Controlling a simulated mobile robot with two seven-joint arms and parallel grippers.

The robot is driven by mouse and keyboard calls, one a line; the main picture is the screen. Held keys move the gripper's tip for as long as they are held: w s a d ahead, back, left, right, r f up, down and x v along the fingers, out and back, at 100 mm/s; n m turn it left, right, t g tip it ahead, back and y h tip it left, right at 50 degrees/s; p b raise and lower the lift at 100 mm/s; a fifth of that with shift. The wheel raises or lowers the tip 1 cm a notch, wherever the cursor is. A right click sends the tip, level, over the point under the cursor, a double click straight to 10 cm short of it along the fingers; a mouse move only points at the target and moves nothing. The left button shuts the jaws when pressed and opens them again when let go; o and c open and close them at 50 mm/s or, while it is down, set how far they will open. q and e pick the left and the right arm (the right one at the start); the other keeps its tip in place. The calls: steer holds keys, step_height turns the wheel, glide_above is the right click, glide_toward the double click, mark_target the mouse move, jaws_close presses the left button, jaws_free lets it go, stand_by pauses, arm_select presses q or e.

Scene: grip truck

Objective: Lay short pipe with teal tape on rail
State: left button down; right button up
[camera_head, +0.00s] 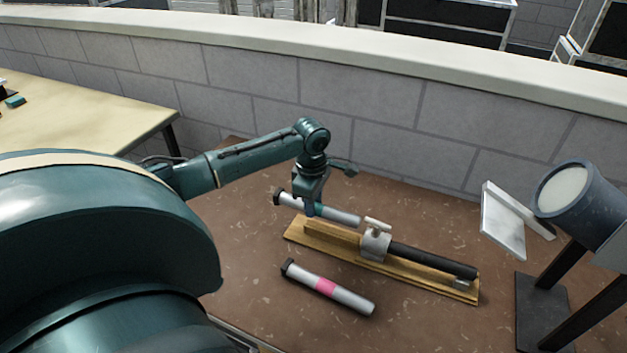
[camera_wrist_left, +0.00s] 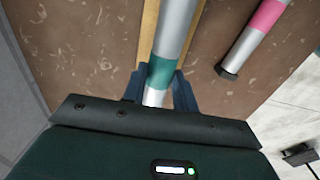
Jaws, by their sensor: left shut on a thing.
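The short pipe with teal tape (camera_head: 338,215) is silver with a black end cap at its left. My left gripper (camera_head: 313,208) is shut on it near the teal band. The pipe lies along the left part of the wooden rail (camera_head: 429,284), over or on it; I cannot tell whether it touches. In the left wrist view, the teal band (camera_wrist_left: 160,75) shows between the fingers of my left gripper (camera_wrist_left: 160,88), with the wooden rail (camera_wrist_left: 148,35) beneath. The clamp (camera_head: 376,244) on the rail is just right of the pipe's end. My right gripper is not in view.
A pipe with pink tape (camera_head: 327,287) lies on the brown tabletop in front of the rail; it also shows in the left wrist view (camera_wrist_left: 266,18). A black pipe (camera_head: 432,261) lies along the rail's right part. A blue lamp (camera_head: 575,200) stands at right. A block wall (camera_head: 300,85) runs behind.

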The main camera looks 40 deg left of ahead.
arm_select(q)
steer(key=shift+f, duration=0.1)
steer(key=shift+f+b, duration=0.3)
steer(key=shift+f, duration=0.95)
steer(key=shift+p, duration=0.35)
steer(key=shift+s+f, duration=0.1)
stand_by(0.7)
steer(key=shift+f, duration=0.5)
steer(key=shift+f, duration=0.5)
stand_by(0.8)
